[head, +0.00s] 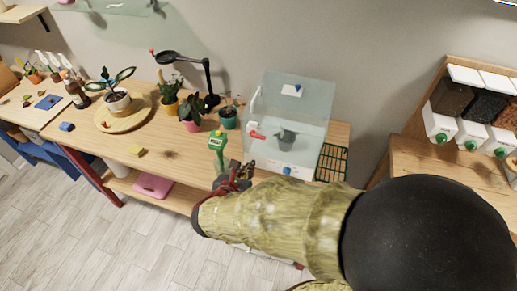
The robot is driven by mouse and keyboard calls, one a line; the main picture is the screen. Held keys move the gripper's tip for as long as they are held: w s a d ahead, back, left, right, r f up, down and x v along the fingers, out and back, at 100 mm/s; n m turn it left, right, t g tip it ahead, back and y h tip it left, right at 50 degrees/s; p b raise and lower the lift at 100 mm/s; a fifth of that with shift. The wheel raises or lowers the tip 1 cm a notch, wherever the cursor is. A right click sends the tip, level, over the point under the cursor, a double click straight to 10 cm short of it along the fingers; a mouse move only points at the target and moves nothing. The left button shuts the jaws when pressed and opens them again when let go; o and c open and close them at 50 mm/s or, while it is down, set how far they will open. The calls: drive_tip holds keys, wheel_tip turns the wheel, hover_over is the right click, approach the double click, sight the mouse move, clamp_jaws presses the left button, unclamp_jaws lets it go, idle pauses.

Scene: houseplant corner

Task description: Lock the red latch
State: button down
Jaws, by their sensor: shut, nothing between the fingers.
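The red latch (257,136) is on the left part of a clear box (315,112) at the right end of the wooden bench. It looks like a small red lever on a pale mount; its exact setting is too small to tell. My gripper (249,167) is shut and empty at the front left of the box, below the latch in the picture and apart from it. My forearm covers the bench's front edge and part of the box's lower front. A blue knob (287,170) shows low on the box.
A green meter (217,143) stands just left of my gripper. Potted plants (190,112) and a black lamp (209,80) stand behind it. A yellow block (136,151) lies on the bench (170,150). A green rack (332,162) lies right of the box. Dispensers (441,125) stand far right.

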sight(259, 136)
drive_tip(key=w+d+f+b, duration=0.1)
drive_tip(key=w+d, duration=0.2)
drive_tip(key=w, duration=0.6)
drive_tip(key=shift+b, duration=0.4)
